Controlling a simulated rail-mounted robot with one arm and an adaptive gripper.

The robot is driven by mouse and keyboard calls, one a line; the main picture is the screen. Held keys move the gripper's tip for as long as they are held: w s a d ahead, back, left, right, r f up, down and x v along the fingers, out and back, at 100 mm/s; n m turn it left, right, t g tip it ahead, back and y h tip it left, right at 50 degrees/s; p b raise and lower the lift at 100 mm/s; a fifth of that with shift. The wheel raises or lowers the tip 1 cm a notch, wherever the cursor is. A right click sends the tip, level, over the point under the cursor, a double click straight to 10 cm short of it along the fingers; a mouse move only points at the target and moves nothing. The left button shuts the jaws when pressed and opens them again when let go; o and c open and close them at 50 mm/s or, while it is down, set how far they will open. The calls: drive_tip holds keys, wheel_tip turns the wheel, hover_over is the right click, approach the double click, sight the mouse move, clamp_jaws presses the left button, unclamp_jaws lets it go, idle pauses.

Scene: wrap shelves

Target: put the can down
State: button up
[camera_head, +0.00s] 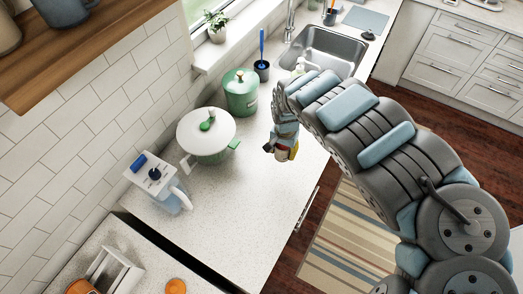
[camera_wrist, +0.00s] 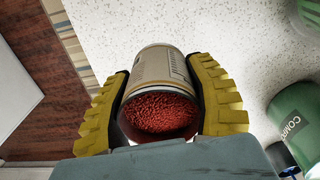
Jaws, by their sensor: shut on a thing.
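The can (camera_wrist: 160,90) lies between the two yellow padded fingers of my gripper (camera_wrist: 163,112) in the wrist view. It has a beige label with dark print, and its near end shows a red, grainy surface. The fingers press on its two sides. In the head view my gripper (camera_head: 283,148) is over the front edge area of the white speckled counter (camera_head: 250,190), and a small part of the can (camera_head: 281,155) shows there. I cannot tell whether the can touches the counter.
A green canister (camera_head: 240,95) marked as compost, a white-lidded pot (camera_head: 206,135) and a water pitcher (camera_head: 158,180) stand along the wall. A sink (camera_head: 325,50) is at the back. The counter in front of the pot is clear. A striped rug (camera_head: 350,240) lies on the floor.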

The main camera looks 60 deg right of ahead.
drive_tip(key=w+b, duration=0.1)
drive_tip(key=w+d+f+b, duration=0.1)
drive_tip(key=b, duration=0.1)
drive_tip(key=shift+f, duration=0.25)
drive_tip(key=w+b, duration=0.2)
drive_tip(key=b, duration=0.5)
hover_over(262, 152)
drive_tip(key=shift+f, duration=3.65)
drive_tip(key=shift+d+f, duration=0.1)
drive_tip(key=shift+f, duration=1.4)
drive_tip(key=shift+f, duration=0.1)
drive_tip(key=o, duration=1.2)
